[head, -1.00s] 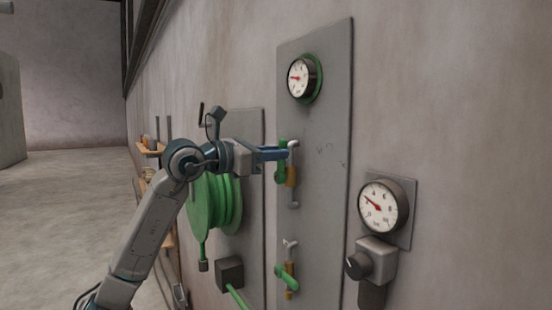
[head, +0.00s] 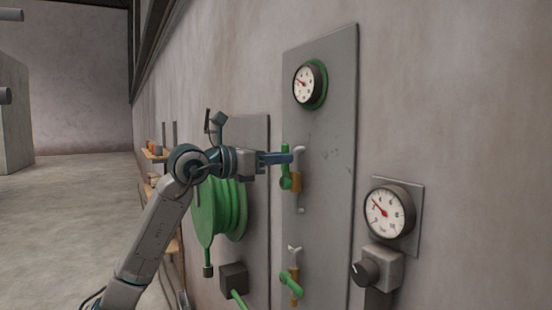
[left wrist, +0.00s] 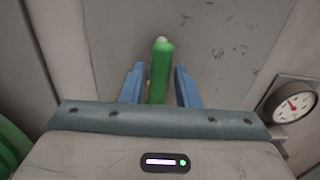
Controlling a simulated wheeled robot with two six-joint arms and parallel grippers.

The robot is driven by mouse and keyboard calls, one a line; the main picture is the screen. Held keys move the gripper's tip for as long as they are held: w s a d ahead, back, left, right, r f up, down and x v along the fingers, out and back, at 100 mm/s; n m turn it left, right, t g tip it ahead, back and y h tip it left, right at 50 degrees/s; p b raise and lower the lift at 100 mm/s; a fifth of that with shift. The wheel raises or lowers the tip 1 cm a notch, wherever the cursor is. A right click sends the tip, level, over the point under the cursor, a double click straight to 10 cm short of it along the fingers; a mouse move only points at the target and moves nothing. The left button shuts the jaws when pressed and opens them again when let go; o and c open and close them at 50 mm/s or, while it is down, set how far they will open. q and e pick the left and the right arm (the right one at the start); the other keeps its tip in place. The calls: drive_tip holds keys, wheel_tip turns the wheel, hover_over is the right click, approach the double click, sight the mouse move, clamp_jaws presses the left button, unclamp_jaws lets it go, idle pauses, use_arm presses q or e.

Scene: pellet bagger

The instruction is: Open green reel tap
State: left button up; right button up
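An upper tap with a green lever (head: 285,174) and brass body sits on a tall grey wall panel (head: 325,130). Its lever stands upright along the pipe. My left gripper (head: 287,158) is at the lever's upper part. In the left wrist view the blue fingers are open, with the green lever (left wrist: 161,68) between them and a gap showing on each side. A lower green-handled tap (head: 289,279) is on the same panel, its lever slanted. A green hose reel (head: 222,208) hangs left of the panel, partly behind my left arm. My right gripper is out of view.
A green-rimmed gauge (head: 309,85) is above the upper tap. Another gauge (head: 389,211) and a knob box (head: 377,268) are to the right. A dark box (head: 233,277) with a green hose is below the reel. Open floor lies at left.

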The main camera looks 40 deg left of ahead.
use_arm(q)
drive_tip(key=shift+o, duration=1)
drive_tip(key=shift+s+a, duration=0.1)
drive_tip(key=shift+s, duration=0.05)
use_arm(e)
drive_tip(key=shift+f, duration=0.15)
use_arm(q)
drive_tip(key=b+v, duration=0.7)
drive_tip(key=v, duration=0.3)
drive_tip(key=shift+s+a, duration=0.15)
drive_tip(key=shift+s, duration=0.05)
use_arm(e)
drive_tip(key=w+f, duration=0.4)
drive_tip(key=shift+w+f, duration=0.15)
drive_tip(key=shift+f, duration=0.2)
use_arm(q)
drive_tip(key=shift+f, duration=0.1)
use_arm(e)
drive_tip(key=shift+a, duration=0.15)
